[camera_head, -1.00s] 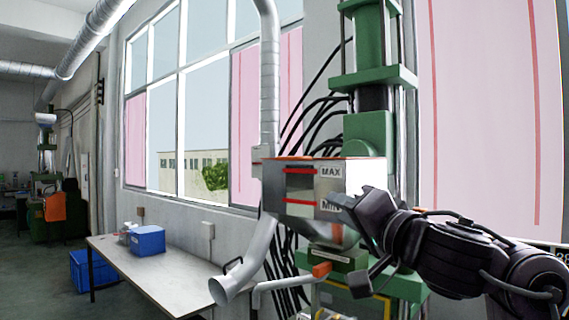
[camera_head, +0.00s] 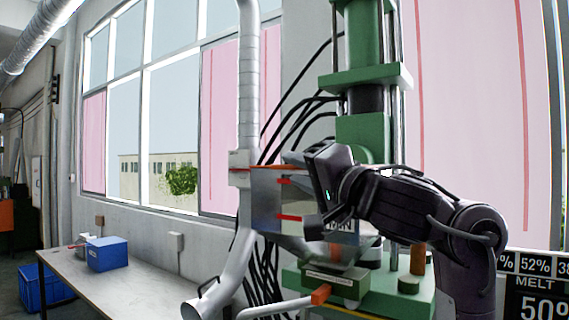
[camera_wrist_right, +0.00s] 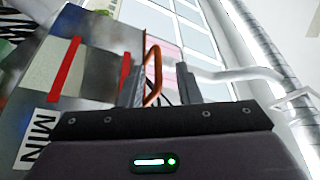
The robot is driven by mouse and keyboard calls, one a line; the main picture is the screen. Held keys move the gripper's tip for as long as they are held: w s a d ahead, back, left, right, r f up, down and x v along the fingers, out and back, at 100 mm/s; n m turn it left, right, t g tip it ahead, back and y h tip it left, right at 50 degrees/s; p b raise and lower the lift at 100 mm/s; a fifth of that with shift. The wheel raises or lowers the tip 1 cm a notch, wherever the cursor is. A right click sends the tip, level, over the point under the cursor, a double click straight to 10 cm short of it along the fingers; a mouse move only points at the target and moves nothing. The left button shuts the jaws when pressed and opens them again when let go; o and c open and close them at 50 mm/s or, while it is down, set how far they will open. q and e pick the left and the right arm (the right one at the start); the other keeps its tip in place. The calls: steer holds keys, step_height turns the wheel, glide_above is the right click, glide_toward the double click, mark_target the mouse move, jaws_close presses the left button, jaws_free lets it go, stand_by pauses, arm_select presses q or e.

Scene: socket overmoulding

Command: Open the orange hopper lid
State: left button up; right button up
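The hopper (camera_head: 265,200) is a grey metal box with red level bars and MAX/MIN labels, in front of the green machine. Its orange lid shows as a thin edge (camera_head: 262,167) along the top and looks shut. My right gripper (camera_head: 292,158) is at the hopper's top, hiding part of the lid and the front labels. In the right wrist view the hopper wall (camera_wrist_right: 95,75) fills the left. An orange bar-like handle (camera_wrist_right: 153,75) shows between the two separated fingers (camera_wrist_right: 160,85), nearer the left one. I cannot tell if it is touched. My left gripper is out of view.
A silver pipe (camera_head: 249,80) runs down beside the hopper's left side. The green machine column (camera_head: 365,135) stands behind it. A table (camera_head: 130,285) with a blue box (camera_head: 107,253) is at left. A display (camera_head: 535,290) is at lower right.

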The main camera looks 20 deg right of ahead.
mark_target(289, 169)
steer(key=x, duration=0.2)
steer(key=shift+w+a, duration=0.1)
steer(key=shift+w, duration=0.3)
steer(key=shift+w+a+p, duration=0.2)
steer(key=shift+w+p, duration=0.15)
steer(key=shift+w, duration=0.3)
steer(key=shift+s+r, duration=0.1)
steer(key=c, duration=0.6)
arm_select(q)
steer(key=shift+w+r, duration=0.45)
arm_select(e)
jaws_close()
